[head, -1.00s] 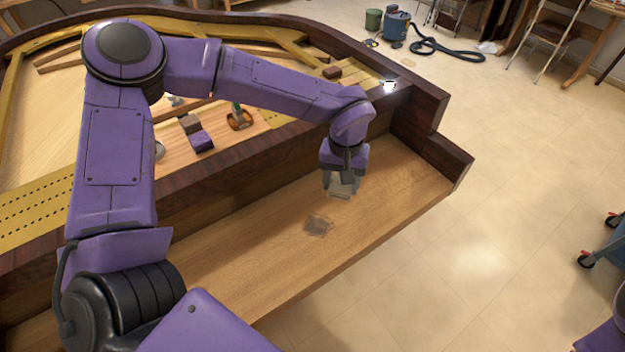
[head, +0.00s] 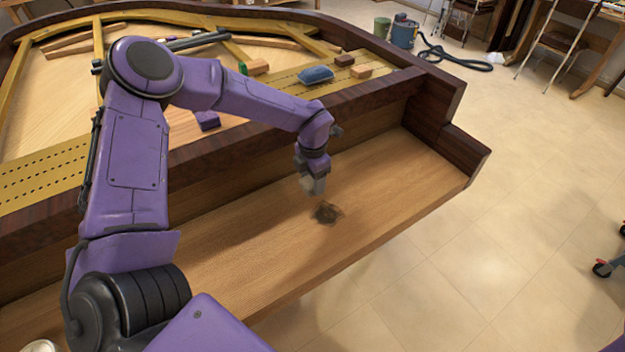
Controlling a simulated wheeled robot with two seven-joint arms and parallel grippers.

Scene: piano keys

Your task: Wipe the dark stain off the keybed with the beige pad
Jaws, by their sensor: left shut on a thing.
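The dark stain (head: 327,213) is a small brown-black patch on the bare wooden keybed (head: 400,172). My left gripper (head: 311,180) points down over the keybed, just behind and slightly left of the stain. It is shut on the beige pad (head: 314,187), a small pale block mostly covered by the fingers. The pad is close to the keybed; I cannot tell whether it touches the wood. My right gripper is not in the head view.
A dark wooden rail (head: 290,115) runs behind the keybed, and a dark end block (head: 462,150) closes its right end. The keybed right of the stain is clear.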

